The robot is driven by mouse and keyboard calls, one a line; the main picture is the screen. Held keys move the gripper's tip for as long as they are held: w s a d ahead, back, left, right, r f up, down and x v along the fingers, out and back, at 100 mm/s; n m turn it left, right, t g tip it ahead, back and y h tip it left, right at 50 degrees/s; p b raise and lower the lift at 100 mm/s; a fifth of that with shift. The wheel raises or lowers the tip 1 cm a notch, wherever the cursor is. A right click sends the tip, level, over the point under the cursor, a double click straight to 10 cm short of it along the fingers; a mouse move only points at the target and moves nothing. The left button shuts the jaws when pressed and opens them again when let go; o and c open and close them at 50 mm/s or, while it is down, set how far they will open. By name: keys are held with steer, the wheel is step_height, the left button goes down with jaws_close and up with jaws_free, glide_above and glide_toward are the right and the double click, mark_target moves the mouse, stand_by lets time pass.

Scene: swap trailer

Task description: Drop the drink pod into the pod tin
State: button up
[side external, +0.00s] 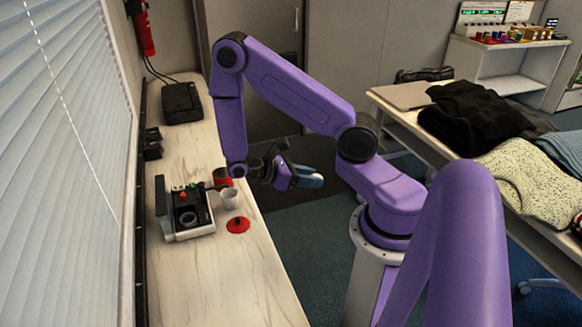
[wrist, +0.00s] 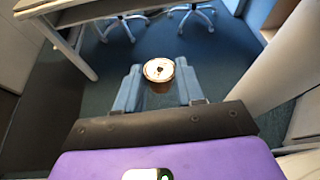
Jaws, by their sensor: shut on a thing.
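My gripper (side external: 308,180) is beyond the right edge of the counter in the side view, pointing right, away from it. In the wrist view its two blue-grey fingers (wrist: 158,76) are shut on the drink pod (wrist: 158,70), a small brown cup with a pale, brown-marked top. The pod is hard to make out in the side view. A red round container (side external: 222,175), seemingly the pod tin, stands on the counter left of my gripper, partly hidden; its inside cannot be seen. A red disc with a knob (side external: 238,225), like a lid, lies nearer the camera.
A white cup (side external: 229,199) stands just in front of the red container. A black and grey machine (side external: 187,215) is left of it. The near counter (side external: 225,285) is clear. A table with clothes (side external: 470,115) stands at the right, with open floor between.

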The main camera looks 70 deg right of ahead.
steer(key=a+f+m+g+y, duration=0.2)
steer(key=a+f+m+y, duration=0.1)
steer(key=a+m+y, duration=0.85)
steer(key=w+f+m+t+y, duration=0.1)
steer(key=w+m+t+y, duration=1.05)
steer(key=w+m, duration=0.55)
steer(key=w+d+r+m+t+h, duration=0.1)
steer(key=w+d+m+t+h, duration=0.35)
steer(key=w+d+t, duration=0.5)
steer(key=w+d+r+m+t+h, duration=0.2)
steer(key=w+d+m+t+h, duration=0.3)
steer(key=d, duration=0.7)
steer(key=shift+m+g+y, duration=0.5)
steer(key=shift+g+y, duration=0.05)
steer(key=shift+g, duration=0.15)
steer(key=shift+w+f, duration=0.25)
steer(key=shift+f, duration=0.7)
steer(key=shift+w+f, duration=0.2)
steer(key=shift+f, duration=0.75)
steer(key=shift+w+f, duration=0.25)
steer(key=shift+f, duration=0.7)
